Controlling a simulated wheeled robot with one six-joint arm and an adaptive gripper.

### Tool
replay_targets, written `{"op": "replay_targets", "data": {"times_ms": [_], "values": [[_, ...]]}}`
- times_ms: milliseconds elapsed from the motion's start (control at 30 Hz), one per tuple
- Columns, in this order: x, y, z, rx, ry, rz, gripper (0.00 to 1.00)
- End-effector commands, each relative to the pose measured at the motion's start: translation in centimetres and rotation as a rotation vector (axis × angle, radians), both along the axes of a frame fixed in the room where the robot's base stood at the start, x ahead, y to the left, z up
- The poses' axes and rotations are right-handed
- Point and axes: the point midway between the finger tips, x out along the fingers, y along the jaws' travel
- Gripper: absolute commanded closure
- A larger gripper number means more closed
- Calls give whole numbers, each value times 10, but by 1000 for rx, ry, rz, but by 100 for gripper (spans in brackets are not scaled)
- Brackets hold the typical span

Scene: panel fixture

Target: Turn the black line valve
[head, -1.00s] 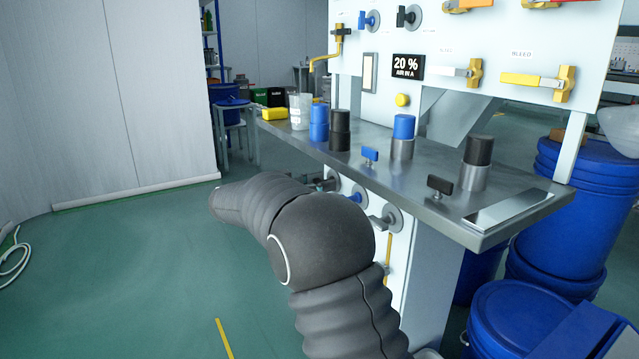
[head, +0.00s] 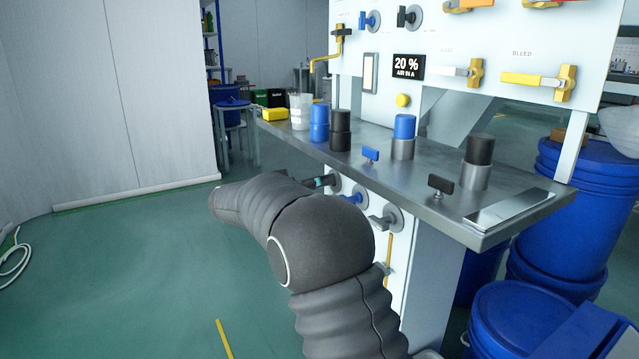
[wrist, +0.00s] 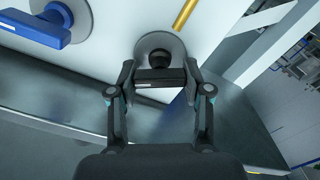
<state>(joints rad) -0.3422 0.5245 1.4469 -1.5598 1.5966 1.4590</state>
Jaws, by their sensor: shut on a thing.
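The black line valve (wrist: 158,60) is in the wrist view, a dark handle in front of a round grey disc on a white panel. My gripper (wrist: 160,78) has its two fingers on either side of this handle and is shut on it. The handle lies roughly level across the wrist picture. In the head view my gripper (head: 326,181) reaches the leftmost disc on the panel below the bench. My arm hides part of that area, and the handle is hard to make out there.
A blue-handled valve (wrist: 48,27) sits beside the black one; it also shows in the head view (head: 354,195). Another valve (head: 385,219) is further right. The steel bench (head: 400,185) juts out above, with cylinders and small valves on it.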

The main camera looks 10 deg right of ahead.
Motion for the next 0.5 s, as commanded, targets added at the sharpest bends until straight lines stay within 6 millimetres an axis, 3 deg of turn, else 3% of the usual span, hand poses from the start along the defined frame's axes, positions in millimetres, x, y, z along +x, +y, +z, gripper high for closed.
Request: {"op": "replay_targets", "data": {"times_ms": [500], "values": [[1, 0, 1, -151, 468, -3, 86]]}}
